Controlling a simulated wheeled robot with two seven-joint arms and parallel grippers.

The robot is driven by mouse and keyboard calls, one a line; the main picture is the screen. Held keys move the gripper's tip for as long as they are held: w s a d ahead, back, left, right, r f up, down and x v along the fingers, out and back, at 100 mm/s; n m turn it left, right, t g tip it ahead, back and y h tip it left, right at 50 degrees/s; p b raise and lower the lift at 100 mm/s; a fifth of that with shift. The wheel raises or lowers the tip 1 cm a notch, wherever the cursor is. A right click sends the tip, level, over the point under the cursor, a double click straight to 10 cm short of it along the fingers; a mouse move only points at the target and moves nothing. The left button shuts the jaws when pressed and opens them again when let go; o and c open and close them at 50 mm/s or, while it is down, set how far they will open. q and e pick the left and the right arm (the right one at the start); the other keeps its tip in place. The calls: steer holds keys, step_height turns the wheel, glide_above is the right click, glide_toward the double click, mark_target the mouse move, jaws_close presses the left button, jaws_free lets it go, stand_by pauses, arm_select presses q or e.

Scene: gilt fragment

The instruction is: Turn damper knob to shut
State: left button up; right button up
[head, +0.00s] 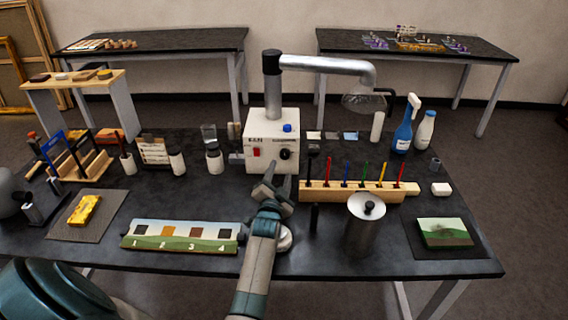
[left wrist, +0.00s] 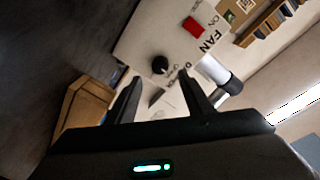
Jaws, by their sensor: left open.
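The damper knob (head: 286,154) is a small round black knob on the front of a white fan box (head: 257,130). In the left wrist view the dark knob (left wrist: 160,64) stands out from the white panel, just beyond and between my fingertips, with partly hidden lettering beside it. I cannot read the knob's setting. My left gripper (head: 279,178) is open and empty, close in front of the box and a little below the knob. Its two dark fingers (left wrist: 162,82) show apart in the left wrist view, and the knob looks untouched. My right gripper is not in view.
A wooden rack of coloured tools (head: 340,190) stands close right, with a metal canister (head: 365,228) in front. A numbered strip (head: 185,236) lies left of my arm.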

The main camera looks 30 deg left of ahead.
mark_target(284, 156)
arm_select(q)
steer(key=shift+s+r, duration=0.1)
stand_by(0.3)
steer(key=shift+p+x, duration=1.05)
steer(key=shift+x, duration=2.8)
steer(key=c, duration=1)
